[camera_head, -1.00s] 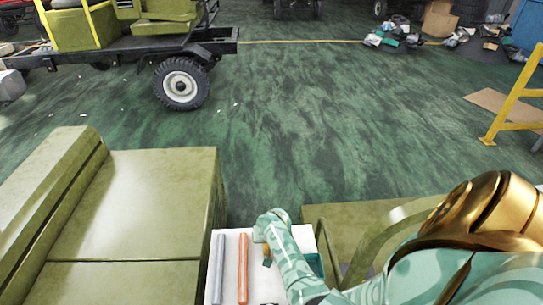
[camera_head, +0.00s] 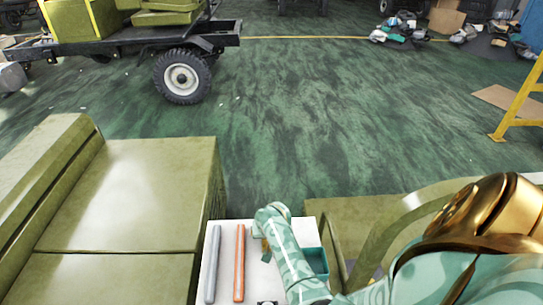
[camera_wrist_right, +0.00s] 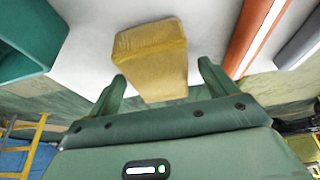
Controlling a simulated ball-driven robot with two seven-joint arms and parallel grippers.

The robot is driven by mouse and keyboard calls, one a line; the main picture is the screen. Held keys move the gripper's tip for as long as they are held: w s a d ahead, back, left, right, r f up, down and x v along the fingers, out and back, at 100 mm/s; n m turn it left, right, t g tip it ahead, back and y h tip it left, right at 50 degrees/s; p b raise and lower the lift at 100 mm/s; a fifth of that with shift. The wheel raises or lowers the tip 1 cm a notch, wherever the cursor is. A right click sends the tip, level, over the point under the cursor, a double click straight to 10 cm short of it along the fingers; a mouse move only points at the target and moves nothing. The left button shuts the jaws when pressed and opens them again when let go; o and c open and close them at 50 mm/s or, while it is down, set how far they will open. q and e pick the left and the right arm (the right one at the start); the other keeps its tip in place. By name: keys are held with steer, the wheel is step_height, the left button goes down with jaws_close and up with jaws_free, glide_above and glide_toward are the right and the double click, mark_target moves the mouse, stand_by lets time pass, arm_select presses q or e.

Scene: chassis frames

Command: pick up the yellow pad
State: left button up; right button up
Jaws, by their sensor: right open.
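The yellow pad (camera_wrist_right: 150,58) is a small worn block on the white surface (camera_wrist_right: 88,30) in the right wrist view. My right gripper (camera_wrist_right: 161,72) is open, with its two fingers apart on either side of the pad's near end. The pad lies between and beyond the fingertips; I cannot tell whether a finger touches it. In the head view my right arm reaches over the white table (camera_head: 226,285) and hides most of the pad. My left gripper is not in view.
A silver bar (camera_head: 213,265) and an orange bar (camera_head: 239,262) lie left of my right gripper. A teal bin (camera_head: 316,261) stands to its right. A large olive seat block (camera_head: 130,200) is left of the table. Green floor (camera_head: 330,130) lies open beyond.

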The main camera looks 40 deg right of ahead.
steer(key=shift+f, duration=0.3)
stand_by(0.4)
steer(key=c, duration=1.1)
